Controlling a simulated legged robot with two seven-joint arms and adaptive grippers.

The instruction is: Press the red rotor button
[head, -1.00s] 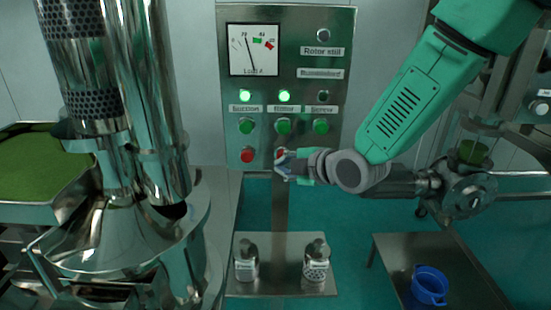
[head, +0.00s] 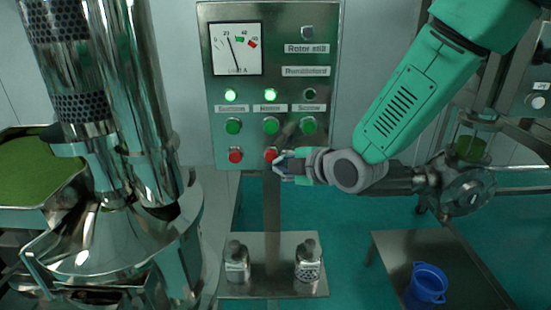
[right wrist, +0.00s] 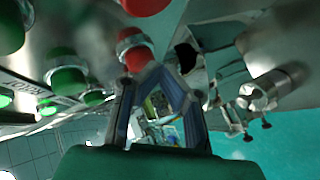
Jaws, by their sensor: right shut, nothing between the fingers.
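The grey control panel (head: 222,125) stands ahead, with a row of green buttons and two red buttons below them. The red rotor button (head: 271,154) is in the middle column, under the Rotor label and its green button (head: 270,125). The other red button (head: 236,155) is to its left. My right gripper (head: 277,164) is shut and empty, its tips just below and right of the rotor button. Contact cannot be told. In the right wrist view, a red button (right wrist: 134,48) is close to the fingertips (right wrist: 160,70). My left gripper is not in view.
Two lamps (head: 230,95) on the panel glow green. A steel sieve machine (head: 110,240) fills the left. Two jars (head: 237,262) stand on a small shelf below the panel. A blue container (head: 428,284) is on a table at right.

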